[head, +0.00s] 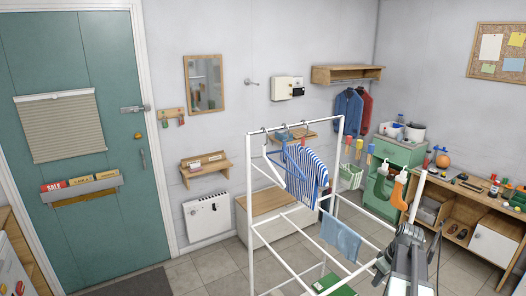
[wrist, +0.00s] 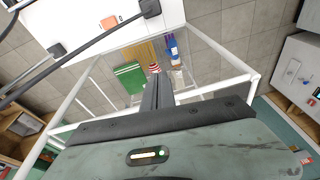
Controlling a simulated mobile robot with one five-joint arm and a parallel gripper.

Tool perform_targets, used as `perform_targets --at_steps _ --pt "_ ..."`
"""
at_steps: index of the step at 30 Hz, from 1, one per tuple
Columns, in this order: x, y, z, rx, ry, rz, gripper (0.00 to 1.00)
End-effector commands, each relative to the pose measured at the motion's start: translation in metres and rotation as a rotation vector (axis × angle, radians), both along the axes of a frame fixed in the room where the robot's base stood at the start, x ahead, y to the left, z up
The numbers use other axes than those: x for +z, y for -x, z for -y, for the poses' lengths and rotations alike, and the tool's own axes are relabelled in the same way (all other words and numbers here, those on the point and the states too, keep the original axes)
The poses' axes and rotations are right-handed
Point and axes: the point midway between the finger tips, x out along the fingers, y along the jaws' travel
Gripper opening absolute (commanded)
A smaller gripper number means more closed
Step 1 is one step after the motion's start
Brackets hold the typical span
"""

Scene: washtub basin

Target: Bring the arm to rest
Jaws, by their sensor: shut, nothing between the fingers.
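My arm (head: 408,262) is raised at the lower right of the head view, beside the white drying rack (head: 343,125). In the wrist view my gripper (wrist: 157,82) is shut with nothing between its fingers. It points toward the rack's white frame and the tiled floor. A green box (wrist: 130,77), a red-and-white striped item (wrist: 154,68) and a blue item (wrist: 171,45) show beyond the fingertips, apart from them as far as I can tell.
The rack holds a striped shirt (head: 305,170) and a blue cloth (head: 340,235). A wooden workbench (head: 455,205) with tools stands at the right, and a green cabinet (head: 395,155) behind. The teal door (head: 90,220) is at the left. Tiled floor (head: 205,268) is clear left of the rack.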

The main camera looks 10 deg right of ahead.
Motion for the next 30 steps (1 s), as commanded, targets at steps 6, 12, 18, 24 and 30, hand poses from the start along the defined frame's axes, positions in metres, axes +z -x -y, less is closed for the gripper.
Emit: perform_targets --at_steps 6,12,18,24,30 --pt "-0.003 -0.053 -0.184 -0.082 0.011 -0.093 0.0" --pt "-0.005 -0.058 -0.301 -0.16 0.039 -0.13 0.0" --pt "-0.005 -0.045 -0.391 -0.22 0.069 -0.139 0.0" --pt "-0.061 -0.031 -0.393 -0.236 0.075 -0.183 0.0" --pt "-0.079 -0.022 -0.393 -0.234 0.078 -0.21 0.0"
